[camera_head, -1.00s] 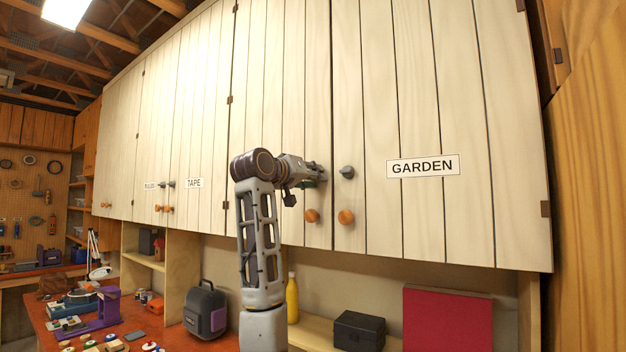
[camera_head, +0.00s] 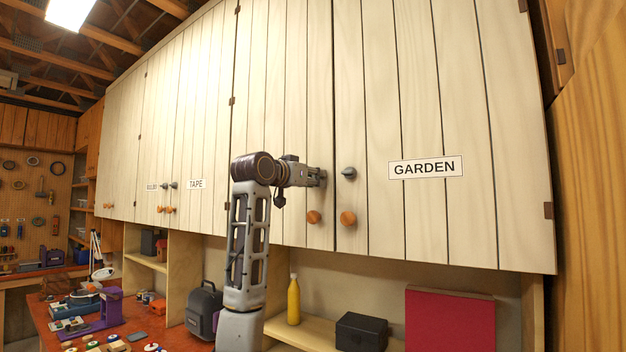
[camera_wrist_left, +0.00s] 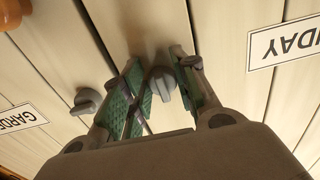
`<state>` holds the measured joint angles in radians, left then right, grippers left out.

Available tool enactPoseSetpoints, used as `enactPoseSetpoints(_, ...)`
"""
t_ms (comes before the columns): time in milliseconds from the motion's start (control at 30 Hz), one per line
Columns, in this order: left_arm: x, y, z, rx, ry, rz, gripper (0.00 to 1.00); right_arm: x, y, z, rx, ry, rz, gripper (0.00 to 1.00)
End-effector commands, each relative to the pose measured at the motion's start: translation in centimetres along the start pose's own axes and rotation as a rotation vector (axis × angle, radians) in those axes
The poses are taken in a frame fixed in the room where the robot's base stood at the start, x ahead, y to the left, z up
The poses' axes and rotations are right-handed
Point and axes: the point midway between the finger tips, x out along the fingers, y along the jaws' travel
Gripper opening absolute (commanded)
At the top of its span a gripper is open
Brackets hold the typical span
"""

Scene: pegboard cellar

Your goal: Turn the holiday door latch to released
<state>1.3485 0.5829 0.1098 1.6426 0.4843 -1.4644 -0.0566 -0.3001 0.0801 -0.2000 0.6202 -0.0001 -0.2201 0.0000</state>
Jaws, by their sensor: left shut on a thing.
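The holiday door (camera_head: 290,90) is a pale plank cupboard door left of the GARDEN door. Its label is hidden behind my arm in the head view; in the wrist view part of the label (camera_wrist_left: 288,45) reads "IDAY". The holiday door latch (camera_wrist_left: 162,84) is a small grey turn knob, mostly hidden by the gripper in the head view. My left gripper (camera_head: 318,178) is at the door face, shut on this latch; its green-padded fingers (camera_wrist_left: 160,88) stand on either side of it in the wrist view. My right gripper is not in view.
The similar grey GARDEN latch (camera_head: 348,173) is close on the right. Round orange knobs (camera_head: 314,217) and (camera_head: 348,218) sit below the latches. Under the cupboards are a yellow bottle (camera_head: 293,300), a black box (camera_head: 361,332) and a dark backpack-like case (camera_head: 203,312).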

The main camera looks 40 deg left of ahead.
Motion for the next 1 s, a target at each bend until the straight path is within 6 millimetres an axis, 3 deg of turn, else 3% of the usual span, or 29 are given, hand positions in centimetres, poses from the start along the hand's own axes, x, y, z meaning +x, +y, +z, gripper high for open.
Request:
enactPoseSetpoints(167,0.0,0.0,0.1,0.000,-0.001,0.000,0.05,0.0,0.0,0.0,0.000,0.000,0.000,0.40)
enactPoseSetpoints(200,0.0,0.0,0.1,0.000,-0.001,0.000,0.30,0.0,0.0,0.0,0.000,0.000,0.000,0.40)
enactPoseSetpoints(333,0.0,0.0,0.0,0.000,-0.001,0.000,0.45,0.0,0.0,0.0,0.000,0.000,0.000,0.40)
enactPoseSetpoints(767,-0.3,0.0,0.0,-0.001,0.001,0.000,0.45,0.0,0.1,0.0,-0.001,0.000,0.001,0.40)
enactPoseSetpoints(1000,-1.9,-0.1,-0.1,0.000,0.002,-0.002,0.45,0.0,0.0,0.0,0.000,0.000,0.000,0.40)
